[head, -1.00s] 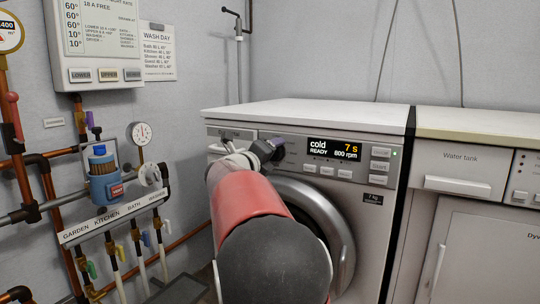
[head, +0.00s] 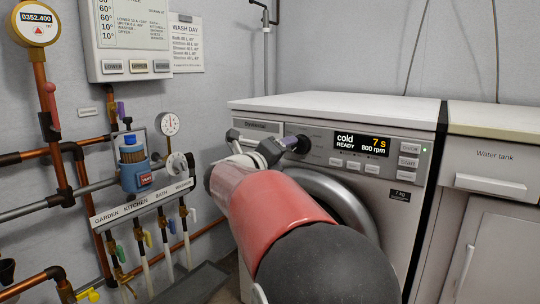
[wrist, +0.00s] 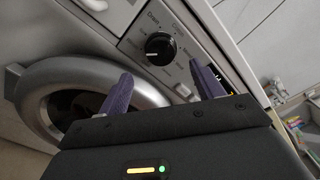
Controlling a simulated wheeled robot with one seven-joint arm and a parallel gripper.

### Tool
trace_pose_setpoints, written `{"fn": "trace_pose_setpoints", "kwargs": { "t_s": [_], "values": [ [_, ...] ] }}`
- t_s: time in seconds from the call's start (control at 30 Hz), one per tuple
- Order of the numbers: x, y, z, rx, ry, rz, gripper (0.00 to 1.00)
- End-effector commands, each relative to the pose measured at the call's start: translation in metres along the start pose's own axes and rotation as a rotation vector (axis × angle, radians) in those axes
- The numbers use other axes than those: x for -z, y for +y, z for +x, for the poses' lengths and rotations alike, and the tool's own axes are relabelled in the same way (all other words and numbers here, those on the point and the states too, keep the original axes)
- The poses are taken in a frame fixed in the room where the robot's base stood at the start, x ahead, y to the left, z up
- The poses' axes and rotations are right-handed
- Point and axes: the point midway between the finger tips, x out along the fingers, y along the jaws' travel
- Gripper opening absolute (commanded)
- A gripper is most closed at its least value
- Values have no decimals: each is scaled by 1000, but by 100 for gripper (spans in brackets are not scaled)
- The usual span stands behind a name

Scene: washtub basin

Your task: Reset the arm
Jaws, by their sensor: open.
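My arm reaches forward in the head view, and my gripper (head: 283,146) is at the upper left of the washing machine's front (head: 262,215), close to the round black dial (head: 301,144). In the wrist view my gripper (wrist: 165,88) shows two purple fingers spread apart with nothing between them. The black dial (wrist: 159,48) lies beyond the fingertips and appears apart from them. The machine's display (head: 361,142) reads cold, READY, 7 s, 800 rpm. My arm hides part of the round door (head: 345,200).
A water tank unit (head: 495,165) stands right of the machine. The machine's white top (head: 340,107) is bare.

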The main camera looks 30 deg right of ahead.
Motion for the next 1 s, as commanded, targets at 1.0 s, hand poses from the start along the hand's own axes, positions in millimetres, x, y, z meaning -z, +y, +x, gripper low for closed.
{"fn": "trace_pose_setpoints", "kwargs": {
  "t_s": [1.0],
  "values": [
    [100,110,-318,-342,-1593,-1713,66]
  ]
}}
